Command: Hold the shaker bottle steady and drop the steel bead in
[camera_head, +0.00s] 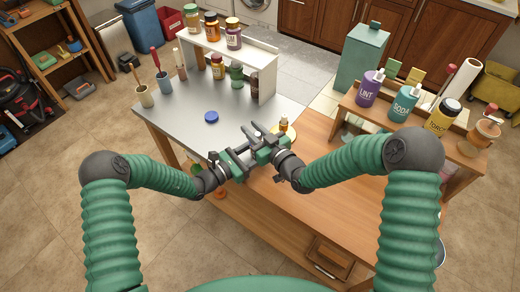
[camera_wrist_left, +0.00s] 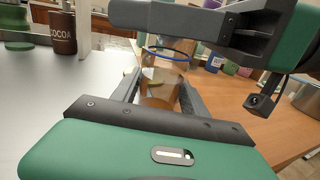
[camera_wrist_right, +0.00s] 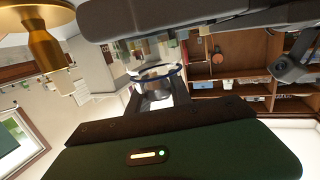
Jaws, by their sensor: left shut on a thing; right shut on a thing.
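The clear shaker bottle (camera_wrist_left: 160,85) has a blue ring at its mouth and stands upright between the fingers of my left gripper (camera_wrist_left: 160,98) in the left wrist view. The right gripper's dark finger crosses just above the bottle mouth. In the right wrist view the bottle's blue rim (camera_wrist_right: 155,72) shows just beyond the right fingers, with a small shiny grey shape, seemingly the steel bead (camera_wrist_right: 156,95), between them.
A blue disc, perhaps a lid (camera_head: 211,117), lies on the grey tabletop (camera_head: 185,125). Cups with tools and a white shelf (camera_head: 262,78) of jars stand behind. A wooden riser (camera_head: 375,112) with several bottles stands right. The front wooden tabletop (camera_head: 330,205) is mostly clear.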

